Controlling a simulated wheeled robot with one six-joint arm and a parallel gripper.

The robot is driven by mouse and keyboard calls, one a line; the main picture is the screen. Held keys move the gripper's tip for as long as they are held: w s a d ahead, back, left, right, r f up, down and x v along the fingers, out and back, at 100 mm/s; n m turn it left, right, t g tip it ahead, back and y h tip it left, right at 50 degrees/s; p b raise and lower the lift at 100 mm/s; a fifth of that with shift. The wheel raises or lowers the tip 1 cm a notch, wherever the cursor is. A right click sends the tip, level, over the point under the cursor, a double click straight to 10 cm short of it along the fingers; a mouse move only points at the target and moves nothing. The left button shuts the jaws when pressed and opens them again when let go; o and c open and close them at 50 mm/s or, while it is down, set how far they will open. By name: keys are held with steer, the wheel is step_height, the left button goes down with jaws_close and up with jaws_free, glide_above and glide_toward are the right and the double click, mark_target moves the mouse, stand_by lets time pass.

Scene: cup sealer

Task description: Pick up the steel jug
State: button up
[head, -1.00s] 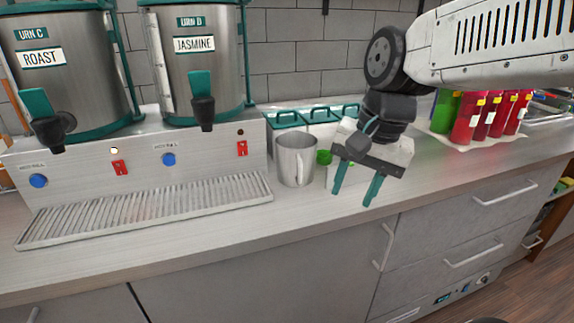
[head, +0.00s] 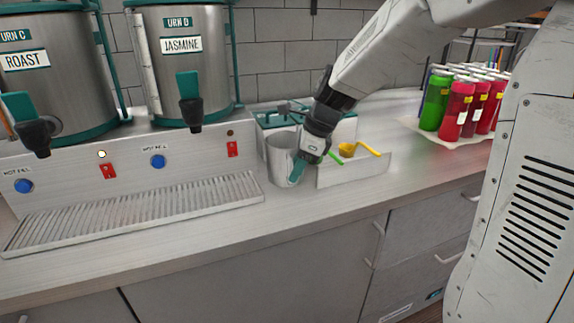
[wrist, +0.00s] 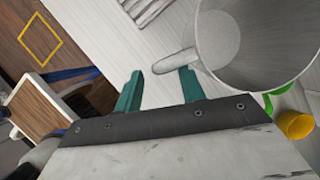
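The steel jug (head: 281,160) stands upright on the counter, just right of the drip tray. In the wrist view the open-topped, empty-looking jug (wrist: 240,45) is at the upper right, with its handle (wrist: 172,62) reaching down-left toward the fingers. My gripper (head: 296,174) is at the jug's right front in the head view. In the wrist view my gripper (wrist: 160,88) has its two teal fingers apart, with the handle's end close to the right finger. Whether they touch I cannot tell. One finger is hidden in the head view.
The urn stand with its drip tray (head: 140,212) is left of the jug. A low bin (head: 352,170) with yellow and green scoops is close on the right. A teal-lidded container (head: 272,117) stands behind. Red and green bottles (head: 462,108) stand farther right. The front counter is clear.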

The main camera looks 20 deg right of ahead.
steer(key=shift+x, duration=1.05)
steer(key=shift+c, duration=0.3)
jaws_close()
steer(key=shift+r, duration=0.15)
